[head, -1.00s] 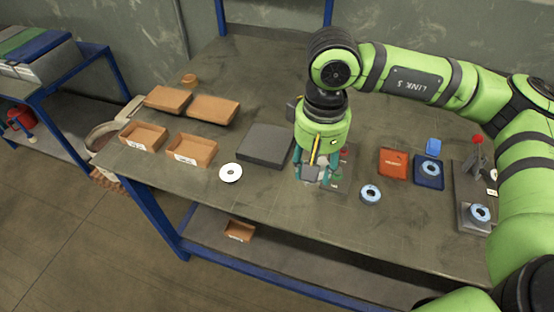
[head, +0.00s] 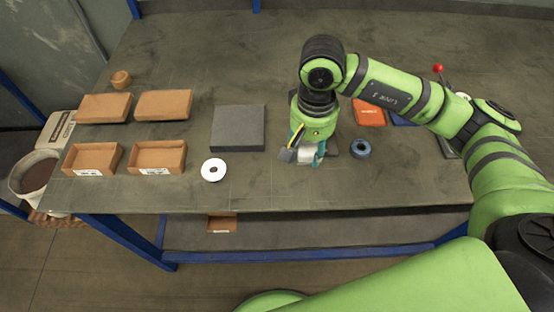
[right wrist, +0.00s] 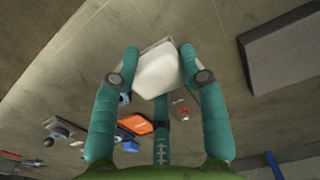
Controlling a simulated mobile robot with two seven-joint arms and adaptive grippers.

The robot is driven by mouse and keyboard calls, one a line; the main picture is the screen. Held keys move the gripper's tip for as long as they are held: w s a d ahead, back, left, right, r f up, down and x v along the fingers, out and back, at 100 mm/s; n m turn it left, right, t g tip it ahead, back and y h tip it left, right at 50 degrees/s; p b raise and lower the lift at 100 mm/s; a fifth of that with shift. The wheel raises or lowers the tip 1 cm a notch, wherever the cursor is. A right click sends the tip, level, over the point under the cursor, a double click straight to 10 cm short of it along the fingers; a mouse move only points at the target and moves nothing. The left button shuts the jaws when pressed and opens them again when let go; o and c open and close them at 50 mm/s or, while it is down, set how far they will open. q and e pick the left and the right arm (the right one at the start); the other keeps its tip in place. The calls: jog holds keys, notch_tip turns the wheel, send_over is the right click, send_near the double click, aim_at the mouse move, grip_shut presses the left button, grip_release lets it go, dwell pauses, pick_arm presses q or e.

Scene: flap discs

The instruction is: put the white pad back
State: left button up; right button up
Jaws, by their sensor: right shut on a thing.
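My right gripper (head: 309,158) is shut on the white pad (right wrist: 157,72). In the right wrist view the pad is a pale block between the teal fingers, with the table top behind it. In the head view only a small part of the pad (head: 306,154) shows between the fingers, to the right of the dark grey block (head: 238,128). How high the pad is above the table is hard to tell. My left gripper is not in view.
A white disc (head: 213,170) lies near the front edge. Open cardboard boxes (head: 157,157) and closed ones (head: 163,104) stand at left. The table's back is clear.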

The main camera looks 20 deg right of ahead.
jog(key=p, duration=0.2)
send_over(276, 172)
notch_tip(276, 172, down, 4)
jog(key=shift+d+r, duration=0.15)
jog(key=shift+r, duration=0.05)
jog(key=shift+f, duration=0.2)
notch_tip(276, 172, down, 3)
jog(key=shift+f+p, duration=0.1)
jog(key=shift+p, duration=0.85)
jog(key=shift+f, duration=0.45)
jog(key=shift+f+b, duration=0.2)
jog(key=shift+b, duration=0.15)
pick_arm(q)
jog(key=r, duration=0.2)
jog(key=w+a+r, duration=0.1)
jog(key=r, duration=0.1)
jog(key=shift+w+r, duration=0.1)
pick_arm(e)
jog(key=o, duration=1)
jog(key=shift+r, duration=0.1)
